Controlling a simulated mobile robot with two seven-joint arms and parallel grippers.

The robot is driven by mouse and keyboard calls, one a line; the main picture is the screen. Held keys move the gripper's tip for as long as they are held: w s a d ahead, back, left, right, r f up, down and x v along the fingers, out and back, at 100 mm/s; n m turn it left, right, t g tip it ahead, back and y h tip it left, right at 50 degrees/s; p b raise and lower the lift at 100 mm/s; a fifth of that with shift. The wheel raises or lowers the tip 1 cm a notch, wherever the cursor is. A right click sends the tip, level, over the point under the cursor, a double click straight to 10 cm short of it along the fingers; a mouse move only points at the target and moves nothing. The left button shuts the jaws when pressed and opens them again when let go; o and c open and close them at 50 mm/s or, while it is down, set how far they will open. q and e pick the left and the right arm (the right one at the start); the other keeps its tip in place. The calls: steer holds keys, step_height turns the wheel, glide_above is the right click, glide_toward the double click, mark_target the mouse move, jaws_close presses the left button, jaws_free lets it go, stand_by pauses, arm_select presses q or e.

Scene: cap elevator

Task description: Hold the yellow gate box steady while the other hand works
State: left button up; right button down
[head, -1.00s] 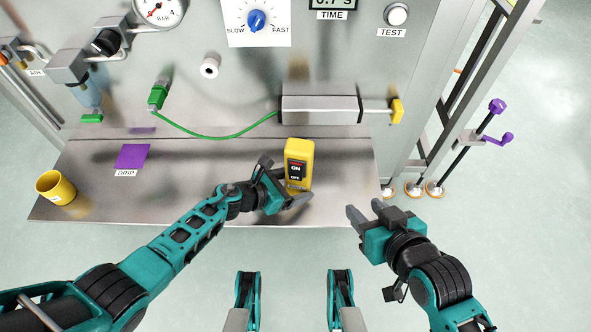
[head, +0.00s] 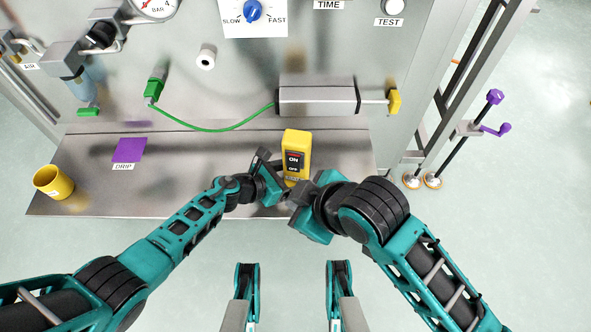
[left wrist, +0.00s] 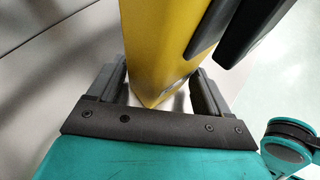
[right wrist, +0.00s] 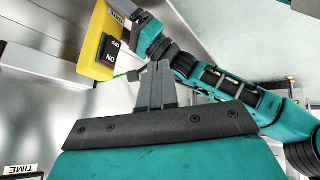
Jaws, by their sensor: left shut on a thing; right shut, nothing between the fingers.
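The yellow gate box (head: 297,142), with a dark ON/OFF switch (head: 293,162) on its face, stands on the metal shelf near its front edge. My left gripper (head: 276,172) is shut on the box's lower part from the left. In the left wrist view the yellow box (left wrist: 160,45) sits between the two fingers. My right gripper (head: 300,190) is close to the box's front right side, its fingertips partly hidden by its own wrist in the head view. In the right wrist view its fingers (right wrist: 158,75) are together and empty, with the box (right wrist: 97,45) beyond them, apart.
A grey cylinder (head: 318,98) with a yellow-tipped rod is on the panel behind the box, joined to a green cable (head: 210,130). A purple drip pad (head: 130,150) and a yellow cup (head: 53,182) are on the shelf's left. The shelf's middle left is clear.

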mark_target(294, 163)
steer(key=shift+w+d+r+n+t+h, duration=0.3)
steer(key=shift+w+d+r+n+h, duration=0.3)
steer(key=shift+w+r+n+h, duration=0.3)
steer(key=w+a+f, duration=0.1)
steer(key=w+f, duration=0.7)
steer(key=f, duration=0.1)
steer(key=shift+w+a, duration=0.35)
